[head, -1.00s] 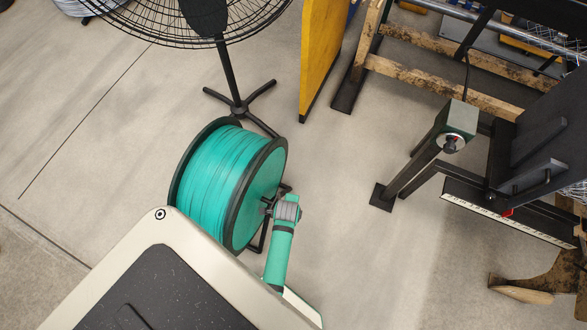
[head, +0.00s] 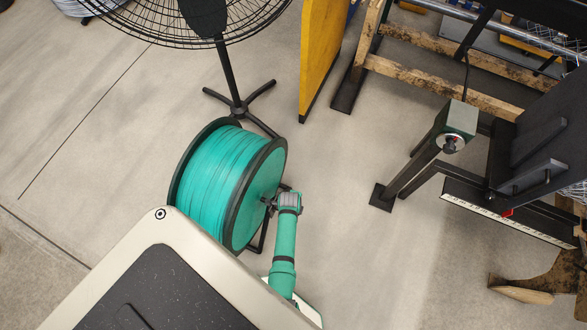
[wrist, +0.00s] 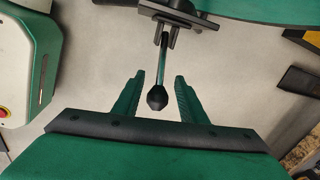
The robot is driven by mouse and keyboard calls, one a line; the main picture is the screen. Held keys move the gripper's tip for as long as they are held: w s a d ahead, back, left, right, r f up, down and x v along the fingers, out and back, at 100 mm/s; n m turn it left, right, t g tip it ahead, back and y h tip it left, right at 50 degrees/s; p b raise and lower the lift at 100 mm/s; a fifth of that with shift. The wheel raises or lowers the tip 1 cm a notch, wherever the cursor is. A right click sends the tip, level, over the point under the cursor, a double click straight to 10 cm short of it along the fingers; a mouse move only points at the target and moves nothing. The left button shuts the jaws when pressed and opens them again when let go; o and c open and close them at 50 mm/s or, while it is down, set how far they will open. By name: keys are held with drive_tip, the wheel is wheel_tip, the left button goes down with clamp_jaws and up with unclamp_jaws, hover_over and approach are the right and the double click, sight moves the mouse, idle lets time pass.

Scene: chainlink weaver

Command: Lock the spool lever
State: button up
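The spool (head: 215,185), a large teal reel with black rims, stands on the floor in the head view. Its rim (wrist: 240,8) crosses the top of the wrist view. The spool lever (wrist: 158,65) is a thin rod hanging from a dark bracket, with a black knob (wrist: 156,98) at its end. My gripper (wrist: 158,75) is open, with one green finger on each side of the lever and gaps to both. The knob lies between the fingers in the picture; its depth is hard to tell.
A black fan (head: 237,95) stands behind the spool. A yellow panel (head: 320,60) and the weaving machine's frame (head: 440,85) are at the back and right. A post with a grey-green control box (head: 457,120) stands to the right. The floor between spool and post is clear.

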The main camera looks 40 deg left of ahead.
drive_tip(key=shift+f, duration=0.6)
clamp_jaws()
drive_tip(key=shift+w, duration=0.1)
